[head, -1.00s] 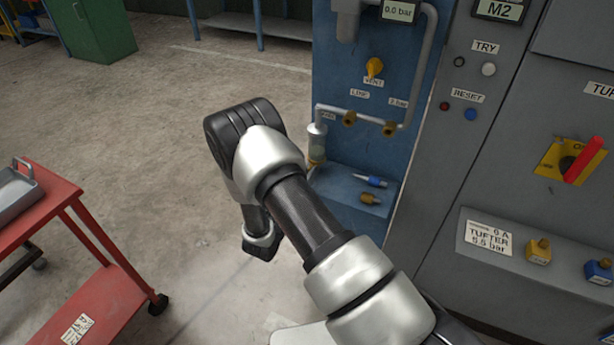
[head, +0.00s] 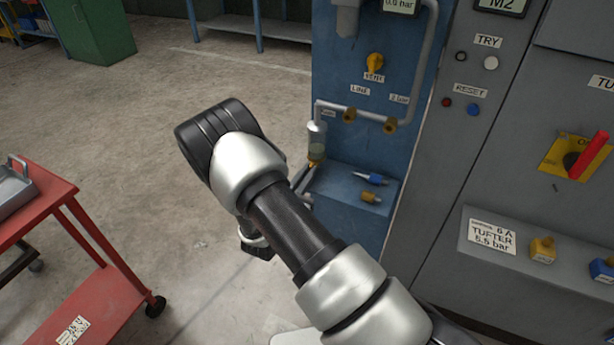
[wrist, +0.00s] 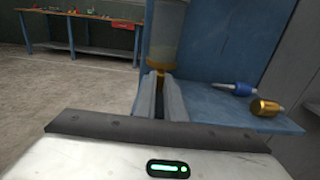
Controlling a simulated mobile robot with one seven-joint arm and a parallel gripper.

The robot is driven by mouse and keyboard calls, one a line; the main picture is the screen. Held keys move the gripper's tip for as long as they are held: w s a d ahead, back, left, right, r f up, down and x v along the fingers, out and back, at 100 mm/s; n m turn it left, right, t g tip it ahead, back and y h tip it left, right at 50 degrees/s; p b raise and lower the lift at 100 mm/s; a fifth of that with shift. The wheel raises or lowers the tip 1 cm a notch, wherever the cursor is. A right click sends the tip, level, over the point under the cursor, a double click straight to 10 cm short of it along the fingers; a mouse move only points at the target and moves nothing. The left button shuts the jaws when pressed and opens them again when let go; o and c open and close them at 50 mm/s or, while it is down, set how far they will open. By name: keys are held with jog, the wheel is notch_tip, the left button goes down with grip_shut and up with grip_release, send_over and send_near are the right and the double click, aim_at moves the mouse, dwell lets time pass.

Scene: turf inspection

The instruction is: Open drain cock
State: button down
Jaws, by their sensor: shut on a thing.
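The drain cock is a small brass fitting (wrist: 158,70) under the clear filter bowl (wrist: 166,35) in the wrist view. In the head view the bowl (head: 317,140) hangs on the blue panel, with the brass cock (head: 315,162) at its lower end. My gripper (wrist: 161,82) is shut on the cock, one grey finger on each side of it. The fingers hide the cock's lower part. In the head view only a little of my gripper (head: 306,182) shows past my arm, just below the bowl.
A blue ledge (head: 340,180) just right of my gripper carries a blue-ended fitting (head: 371,179) and a brass-ended one (head: 371,197). The blue panel (head: 335,75) stands close behind. A red cart (head: 50,215) stands at the left. Open floor lies between.

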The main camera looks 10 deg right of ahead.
jog(key=c, duration=2.1)
grip_release()
jog(key=shift+s+a, duration=0.1)
jog(key=p+v, duration=0.2)
jog(key=v, duration=1.5)
jog(key=shift+s, duration=0.1)
